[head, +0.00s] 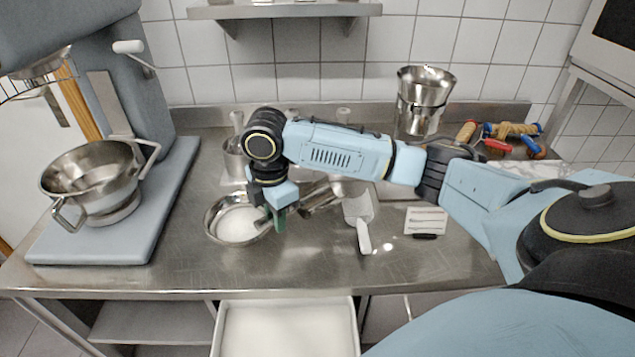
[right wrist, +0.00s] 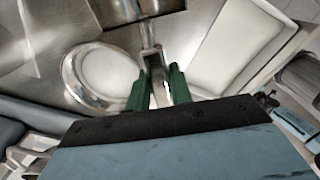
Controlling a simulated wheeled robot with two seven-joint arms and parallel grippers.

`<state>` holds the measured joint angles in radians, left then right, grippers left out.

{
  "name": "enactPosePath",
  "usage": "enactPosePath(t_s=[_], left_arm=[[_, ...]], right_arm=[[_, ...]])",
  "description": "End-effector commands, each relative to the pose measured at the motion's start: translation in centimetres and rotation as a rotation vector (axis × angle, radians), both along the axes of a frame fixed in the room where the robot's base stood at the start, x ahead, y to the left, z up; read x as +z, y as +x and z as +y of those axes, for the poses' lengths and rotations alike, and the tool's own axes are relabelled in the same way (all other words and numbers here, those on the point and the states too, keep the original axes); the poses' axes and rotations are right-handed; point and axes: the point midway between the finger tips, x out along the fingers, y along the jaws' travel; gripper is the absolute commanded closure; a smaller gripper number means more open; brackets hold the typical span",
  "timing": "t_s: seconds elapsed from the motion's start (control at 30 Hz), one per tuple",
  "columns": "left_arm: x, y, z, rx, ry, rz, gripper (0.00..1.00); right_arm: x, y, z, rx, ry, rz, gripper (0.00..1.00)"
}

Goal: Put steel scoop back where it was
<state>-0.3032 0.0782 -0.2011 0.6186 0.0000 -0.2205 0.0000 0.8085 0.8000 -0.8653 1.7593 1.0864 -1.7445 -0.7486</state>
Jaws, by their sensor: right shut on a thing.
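My right gripper (head: 278,217) reaches down just right of a steel bowl of white contents (head: 236,224) on the steel counter. Its green fingers, also in the right wrist view (right wrist: 158,92), are shut on the handle of the steel scoop (right wrist: 150,35). The scoop's dark metal head lies beyond the fingers, toward the top of that view. In the head view the scoop (head: 318,198) shows to the right of the fingers, partly hidden by my arm. I cannot tell whether it touches the counter. My left gripper is not in view.
A flat scoop with a white handle (head: 364,238) lies to the right, then a small card (head: 426,219). Steel pots (head: 425,95) stand behind my arm. A mixer with a steel bowl (head: 92,172) stands left. A white tub (head: 285,328) sits below the front edge. The front counter is clear.

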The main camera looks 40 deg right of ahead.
Motion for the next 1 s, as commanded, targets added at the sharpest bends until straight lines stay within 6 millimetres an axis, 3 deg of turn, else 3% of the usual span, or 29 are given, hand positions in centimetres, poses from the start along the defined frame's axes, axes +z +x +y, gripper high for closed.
enactPosePath(t_s=[0.23,0.5,1.0], left_arm=[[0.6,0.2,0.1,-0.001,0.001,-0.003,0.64],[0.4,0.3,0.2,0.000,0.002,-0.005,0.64],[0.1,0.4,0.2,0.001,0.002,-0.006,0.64]], right_arm=[[-0.5,0.0,-1.0,0.169,-0.006,0.007,1.00],[-5.3,0.0,-1.1,0.179,-0.006,0.008,1.00],[-10.2,0.0,-1.0,0.179,-0.006,0.005,1.00]])
